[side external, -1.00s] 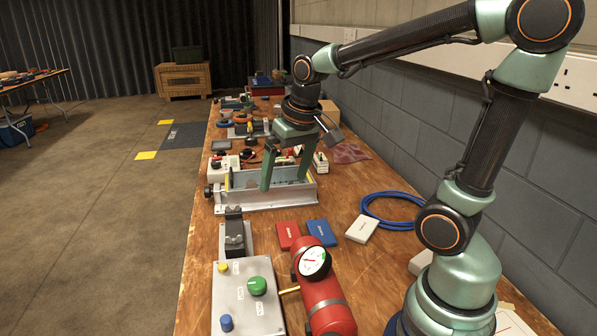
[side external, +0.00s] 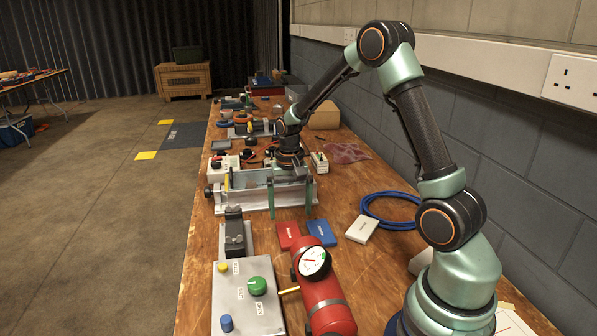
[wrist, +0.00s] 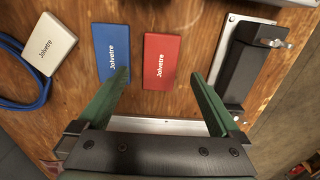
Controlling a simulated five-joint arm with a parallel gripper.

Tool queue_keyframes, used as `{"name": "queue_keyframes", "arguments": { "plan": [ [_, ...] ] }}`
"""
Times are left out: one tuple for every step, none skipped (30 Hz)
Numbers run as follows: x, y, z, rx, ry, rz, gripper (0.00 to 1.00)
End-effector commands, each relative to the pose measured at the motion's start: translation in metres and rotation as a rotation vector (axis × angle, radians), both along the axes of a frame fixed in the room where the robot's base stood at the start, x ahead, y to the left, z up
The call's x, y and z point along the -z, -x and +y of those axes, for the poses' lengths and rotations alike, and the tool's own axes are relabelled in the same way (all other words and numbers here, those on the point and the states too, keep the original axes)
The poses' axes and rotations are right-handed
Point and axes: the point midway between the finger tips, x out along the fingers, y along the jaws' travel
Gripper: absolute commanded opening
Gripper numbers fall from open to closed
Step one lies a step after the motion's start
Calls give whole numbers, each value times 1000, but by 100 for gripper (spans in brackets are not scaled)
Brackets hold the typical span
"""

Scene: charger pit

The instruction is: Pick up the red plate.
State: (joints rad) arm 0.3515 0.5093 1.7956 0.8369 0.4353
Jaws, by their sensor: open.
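The red plate (side external: 288,234) lies flat on the wooden bench, beside the blue plate (side external: 321,232) and left of it in the side view. In the wrist view the red plate (wrist: 161,62) shows whole, just right of the blue plate (wrist: 111,52) with a narrow gap between them. My gripper (side external: 290,217) points down, its green fingers wide apart, above the bench on the far side of the plates. In the wrist view my gripper (wrist: 158,82) is open and empty. The red plate lies ahead of and between the fingertips' directions, and the left fingertip is close to the blue plate.
A white plate (side external: 362,229) and a blue cable coil (side external: 393,209) lie to the right. A black clamp block (side external: 235,236) stands left of the red plate. A red cylinder with a gauge (side external: 322,291) and a grey button box (side external: 247,298) stand nearer the camera.

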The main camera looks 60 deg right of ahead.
Motion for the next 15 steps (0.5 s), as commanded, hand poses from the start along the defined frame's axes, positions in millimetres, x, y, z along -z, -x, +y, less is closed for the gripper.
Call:
{"name": "queue_keyframes", "arguments": {
  "plan": [
    [9, 1, 0, -1, -1, 4, 100],
    [12, 0, 0, -1, -1, 3, 100],
    [16, 0, 0, -1, -1, 3, 100],
    [19, 0, 0, -1, -1, 2, 100],
    [21, 0, 0, -1, -1, 2, 100],
    [23, 0, 0, -1, -1, 1, 100],
    [24, 0, 0, -1, -1, 1, 100],
    [25, 0, 0, -1, 0, 1, 100],
    [28, -1, 0, -1, 0, 1, 100],
    [30, -1, -1, -1, -1, 2, 100],
    [34, -2, -1, -1, -1, 3, 100],
    [39, -3, -2, -1, -1, 3, 100],
    [43, -4, -3, -1, -1, 4, 100],
    [48, -5, -3, -1, -1, 4, 100],
    [53, -6, -4, -2, -1, 3, 100]
  ]
}}
